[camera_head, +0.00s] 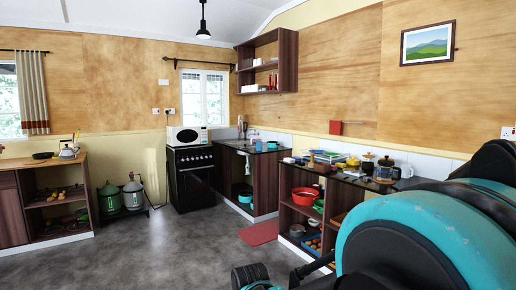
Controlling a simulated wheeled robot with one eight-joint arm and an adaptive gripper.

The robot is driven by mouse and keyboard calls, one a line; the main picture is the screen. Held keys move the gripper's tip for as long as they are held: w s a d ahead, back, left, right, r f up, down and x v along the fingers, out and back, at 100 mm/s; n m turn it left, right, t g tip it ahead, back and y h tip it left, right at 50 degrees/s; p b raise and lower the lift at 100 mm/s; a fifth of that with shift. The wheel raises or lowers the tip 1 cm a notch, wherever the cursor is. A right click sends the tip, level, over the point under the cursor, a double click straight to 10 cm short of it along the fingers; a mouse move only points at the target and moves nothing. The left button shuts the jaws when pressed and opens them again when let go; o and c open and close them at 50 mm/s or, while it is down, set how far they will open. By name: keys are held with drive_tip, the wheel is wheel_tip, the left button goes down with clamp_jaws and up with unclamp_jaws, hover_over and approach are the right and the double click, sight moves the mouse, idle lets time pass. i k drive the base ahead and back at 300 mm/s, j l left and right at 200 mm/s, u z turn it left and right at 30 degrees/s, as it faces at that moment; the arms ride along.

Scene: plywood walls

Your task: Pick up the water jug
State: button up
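I cannot tell for sure which thing is the water jug. A clear glass vessel with a dark lid (385,168) stands upright on the right counter, among other kitchenware, and may be it. My teal and black arm fills the lower right of the view. Dark parts at the bottom edge seem to be my gripper (285,276); they are low, in front of the right counter and well apart from the glass vessel. The frame's edge cuts them off, so the fingers' state and anything between them are hidden.
The right counter (335,176) is crowded, with open shelves below holding a red basin (305,196). A black stove (191,180) carries a white microwave (187,136). Gas cylinders (133,194) stand beside a left shelf unit (12,208). The grey floor (165,250) is clear in the middle.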

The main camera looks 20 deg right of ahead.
sight(259, 141)
drive_tip(key=i+l+z, duration=0.1)
drive_tip(key=i+z, duration=0.45)
drive_tip(key=i, duration=4.35)
